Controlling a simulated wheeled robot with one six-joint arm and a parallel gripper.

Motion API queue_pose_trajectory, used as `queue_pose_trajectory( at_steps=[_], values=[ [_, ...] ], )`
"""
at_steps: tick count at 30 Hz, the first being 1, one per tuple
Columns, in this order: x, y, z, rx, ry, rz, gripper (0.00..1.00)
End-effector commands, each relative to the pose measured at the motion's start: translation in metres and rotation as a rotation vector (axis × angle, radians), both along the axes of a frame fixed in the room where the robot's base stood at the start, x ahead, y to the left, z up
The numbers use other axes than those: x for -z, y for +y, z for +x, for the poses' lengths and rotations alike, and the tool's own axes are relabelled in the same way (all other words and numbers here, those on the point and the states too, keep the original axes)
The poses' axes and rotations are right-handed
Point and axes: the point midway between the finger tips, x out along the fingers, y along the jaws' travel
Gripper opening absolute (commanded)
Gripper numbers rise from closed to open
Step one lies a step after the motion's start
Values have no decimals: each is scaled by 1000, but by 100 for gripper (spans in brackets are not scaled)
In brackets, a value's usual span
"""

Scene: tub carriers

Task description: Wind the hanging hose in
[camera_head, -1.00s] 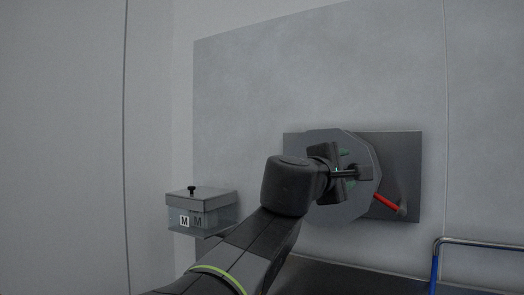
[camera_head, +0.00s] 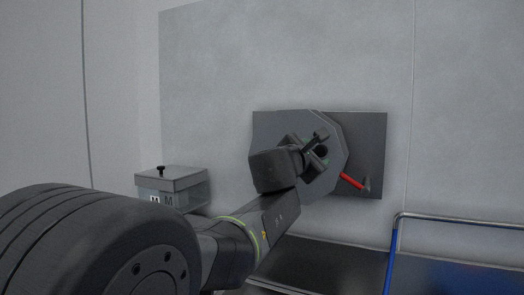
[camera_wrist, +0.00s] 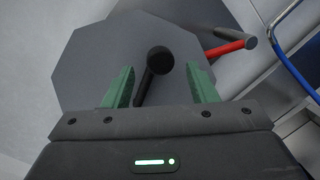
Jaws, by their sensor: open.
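A grey eight-sided reel disc (camera_head: 333,172) is mounted on a dark grey plate (camera_head: 368,135) on the wall. A black crank handle with a round knob (camera_wrist: 159,60) sticks out from the disc; in the head view the knob (camera_head: 321,134) shows near my gripper. My gripper (camera_head: 312,148) is open at the reel, and its green fingers (camera_wrist: 160,72) stand on either side of the handle in the wrist view, with gaps showing. A red piece with a grey end (camera_head: 352,181) sticks out at the disc's lower right; I cannot tell if it is the hose end.
A grey lidded box (camera_head: 172,184) marked M is on the left. A blue and chrome rail (camera_head: 395,240) stands at the lower right. A dark surface (camera_head: 335,262) lies below the reel. The wall around the plate is bare.

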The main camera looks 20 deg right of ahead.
Motion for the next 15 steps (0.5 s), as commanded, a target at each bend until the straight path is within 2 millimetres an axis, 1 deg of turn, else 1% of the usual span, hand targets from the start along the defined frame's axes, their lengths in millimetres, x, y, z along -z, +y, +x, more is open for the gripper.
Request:
queue_pose_trajectory(
  at_steps=[1,6,10,15],
  values=[
    [0,-9,5,1,0,2,52],
    [0,-27,17,0,1,1,52],
    [-1,-36,23,1,-1,2,52],
    [0,-40,25,0,-1,1,52]
  ],
)
